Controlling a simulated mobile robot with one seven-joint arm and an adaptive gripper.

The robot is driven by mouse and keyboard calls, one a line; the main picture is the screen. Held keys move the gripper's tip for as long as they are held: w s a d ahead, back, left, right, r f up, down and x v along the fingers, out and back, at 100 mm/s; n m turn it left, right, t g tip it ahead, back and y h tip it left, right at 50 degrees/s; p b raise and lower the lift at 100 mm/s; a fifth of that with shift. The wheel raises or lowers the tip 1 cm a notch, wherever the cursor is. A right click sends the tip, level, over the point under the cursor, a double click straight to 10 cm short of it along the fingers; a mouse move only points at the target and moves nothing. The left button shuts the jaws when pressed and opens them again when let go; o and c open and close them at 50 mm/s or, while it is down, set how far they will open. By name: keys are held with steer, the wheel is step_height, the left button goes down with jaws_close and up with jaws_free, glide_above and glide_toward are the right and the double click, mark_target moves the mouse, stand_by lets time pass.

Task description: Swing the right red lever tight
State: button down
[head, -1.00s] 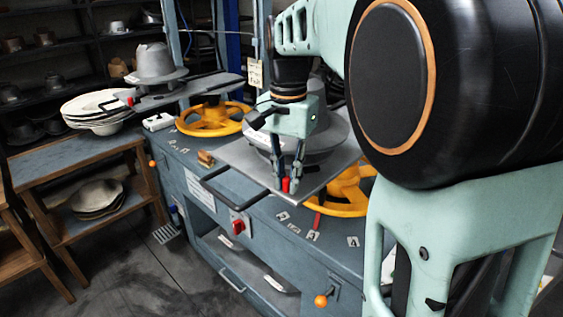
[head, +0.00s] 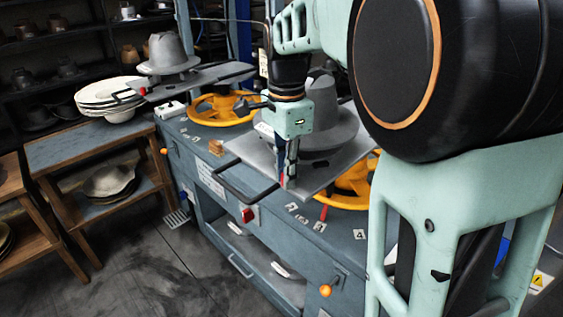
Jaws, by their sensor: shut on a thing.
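The right red lever (head: 281,180) stands at the front edge of the right press's grey plate (head: 247,150). Only a narrow red strip of it shows; my fingers cover the rest. My gripper (head: 287,178) points down from above and is shut on the lever, its fingers close together. A grey hat form (head: 322,112) stands on the plate just behind my gripper. How tight the lever is cannot be told from this view.
A black bar handle (head: 238,192) juts out at the plate's front left. Yellow handwheels (head: 348,185) sit under the plates. The left press (head: 205,82) carries another grey hat form. A red switch (head: 248,214) is on the bench front. My arm blocks the right side.

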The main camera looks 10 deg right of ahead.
stand_by(0.3)
steer(key=c, duration=1.9)
jaws_free()
step_height(320, 180, up, 12)
steer(key=shift+r, duration=0.1)
